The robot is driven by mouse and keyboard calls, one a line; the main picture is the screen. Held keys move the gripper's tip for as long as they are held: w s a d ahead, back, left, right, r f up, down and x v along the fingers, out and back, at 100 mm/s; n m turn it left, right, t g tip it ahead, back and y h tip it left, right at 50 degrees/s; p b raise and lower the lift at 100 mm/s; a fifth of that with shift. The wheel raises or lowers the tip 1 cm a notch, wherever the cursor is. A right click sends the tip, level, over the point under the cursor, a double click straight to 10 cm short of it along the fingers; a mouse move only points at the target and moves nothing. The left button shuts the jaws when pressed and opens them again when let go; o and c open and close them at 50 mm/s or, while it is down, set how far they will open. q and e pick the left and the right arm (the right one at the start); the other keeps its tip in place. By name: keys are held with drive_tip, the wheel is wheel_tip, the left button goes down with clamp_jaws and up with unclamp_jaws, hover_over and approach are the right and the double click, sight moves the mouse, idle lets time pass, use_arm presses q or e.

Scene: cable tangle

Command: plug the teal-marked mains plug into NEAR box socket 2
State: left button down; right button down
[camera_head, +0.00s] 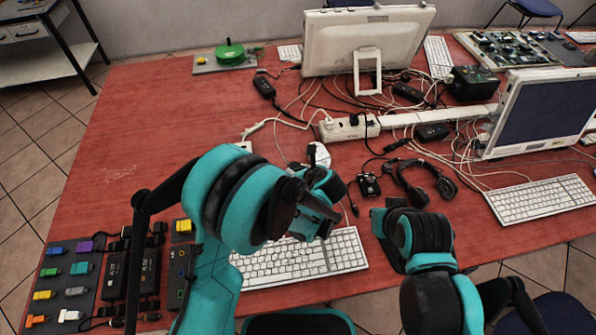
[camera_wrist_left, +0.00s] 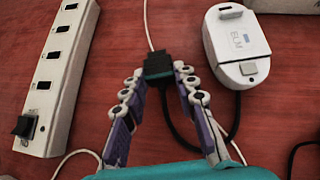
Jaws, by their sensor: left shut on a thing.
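My left gripper (camera_head: 322,205) is above the table behind the white keyboard. In the left wrist view, its fingers (camera_wrist_left: 158,72) are shut on a dark mains plug with teal marking (camera_wrist_left: 158,66). A black cable curves away from the plug to the right. A white socket box (camera_wrist_left: 58,75) lies left of the gripper, apart from the plug. Several sockets show empty, and a black plug (camera_wrist_left: 24,124) sits in its lower end. In the head view, a white socket box (camera_head: 345,128) lies beyond my gripper. My right gripper (camera_head: 385,228) is partly hidden by its arm.
A white device (camera_wrist_left: 236,45) lies close to the right of the held plug. Tangled cables, black adapters and a headset (camera_head: 425,180) crowd the table's middle. Monitors (camera_head: 368,40) stand behind and right. The keyboard (camera_head: 300,257) lies in front.

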use_arm(q)
wheel_tip(320, 180, up, 6)
drive_tip(key=p, duration=0.3)
drive_tip(key=shift+f, duration=0.15)
drive_tip(key=c, duration=2.2)
unclamp_jaws()
clamp_jaws()
drive_tip(key=shift+a, duration=0.1)
